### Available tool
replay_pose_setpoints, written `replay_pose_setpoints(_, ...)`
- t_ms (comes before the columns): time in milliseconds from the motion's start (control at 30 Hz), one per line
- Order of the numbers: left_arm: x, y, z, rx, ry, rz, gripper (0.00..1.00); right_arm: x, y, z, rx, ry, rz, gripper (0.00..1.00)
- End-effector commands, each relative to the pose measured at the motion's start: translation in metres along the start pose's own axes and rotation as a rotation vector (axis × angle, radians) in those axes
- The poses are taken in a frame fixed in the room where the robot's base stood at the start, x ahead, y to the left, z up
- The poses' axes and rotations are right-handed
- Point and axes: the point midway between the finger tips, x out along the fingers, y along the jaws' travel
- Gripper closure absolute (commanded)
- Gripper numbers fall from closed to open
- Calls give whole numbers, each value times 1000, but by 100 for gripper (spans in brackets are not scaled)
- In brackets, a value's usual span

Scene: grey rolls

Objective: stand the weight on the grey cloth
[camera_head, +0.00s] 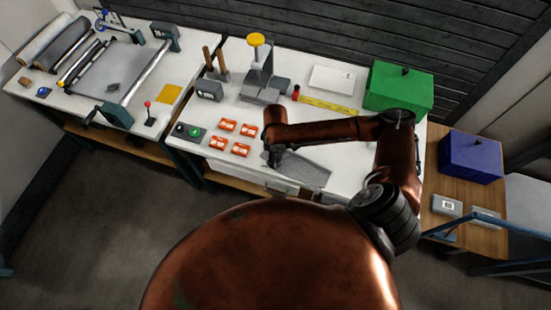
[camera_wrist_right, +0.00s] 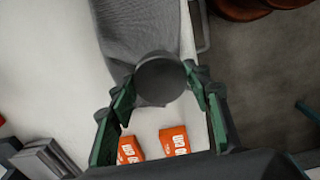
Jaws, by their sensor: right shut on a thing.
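The grey cloth (camera_head: 306,171) lies flat on the white bench near its front edge, and it also shows in the wrist view (camera_wrist_right: 135,30). My right gripper (camera_head: 273,160) is over the cloth's left end. In the wrist view my right gripper (camera_wrist_right: 158,82) is shut on the weight (camera_wrist_right: 160,80), a dark grey piece with a round top. The weight overlaps the end of the cloth in that view; I cannot tell whether it touches it. In the head view the weight is hard to make out under my gripper. My left gripper is not in view.
Several orange boxes (camera_head: 227,125) lie left of the gripper, and two show in the wrist view (camera_wrist_right: 174,140). A grey press with a yellow knob (camera_head: 256,40), a green box (camera_head: 398,88) and a yellow strip (camera_head: 328,107) stand behind. A blue box (camera_head: 470,158) is on the wooden table.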

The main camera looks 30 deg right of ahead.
Motion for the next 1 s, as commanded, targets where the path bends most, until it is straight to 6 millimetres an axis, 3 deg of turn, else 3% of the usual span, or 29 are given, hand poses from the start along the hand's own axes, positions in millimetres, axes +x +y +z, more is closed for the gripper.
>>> replay_pose_setpoints(167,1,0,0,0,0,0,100,20,-1,1,-1,-1,0,100)
replay_pose_setpoints(967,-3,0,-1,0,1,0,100,33,-1,1,-1,-2,-1,100)
replay_pose_setpoints(1000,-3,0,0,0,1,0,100,34,-2,2,-1,-5,-2,52)
